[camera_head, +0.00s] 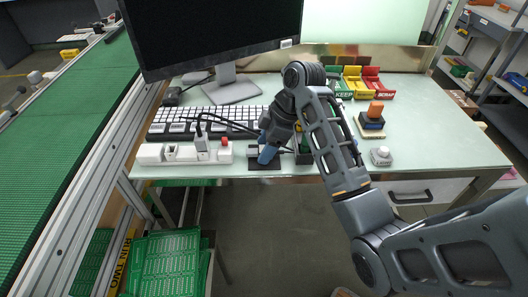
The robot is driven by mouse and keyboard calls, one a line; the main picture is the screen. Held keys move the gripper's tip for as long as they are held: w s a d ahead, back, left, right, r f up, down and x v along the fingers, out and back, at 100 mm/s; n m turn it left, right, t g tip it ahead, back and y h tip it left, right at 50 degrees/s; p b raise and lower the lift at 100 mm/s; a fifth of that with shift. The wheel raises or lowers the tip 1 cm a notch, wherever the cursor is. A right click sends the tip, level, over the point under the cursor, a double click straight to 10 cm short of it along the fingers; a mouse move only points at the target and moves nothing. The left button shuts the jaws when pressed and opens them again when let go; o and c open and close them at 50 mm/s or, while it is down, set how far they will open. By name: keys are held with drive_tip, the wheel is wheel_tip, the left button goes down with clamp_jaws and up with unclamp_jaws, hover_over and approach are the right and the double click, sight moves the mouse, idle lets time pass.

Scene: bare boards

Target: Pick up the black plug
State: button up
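My gripper (266,153) points down at the front edge of the pale green desk, with a blue fingertip showing. It is over a small black piece (264,166) on the desk edge; I cannot tell whether this is the black plug or a holder. The fingers hide what is between them, so their opening is unclear. A white power strip (150,153) lies left of the gripper, with a pale plug (202,143) standing in it and a red switch at its right end. A black cable (240,127) arcs from that plug towards the gripper.
A keyboard (185,128) and a monitor (210,35) stand behind the strip. Red, yellow and green bins (356,83) are at the back right. A green conveyor (60,130) runs left.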

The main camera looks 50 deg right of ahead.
drive_tip(key=c, duration=1)
drive_tip(key=shift+r, duration=0.1)
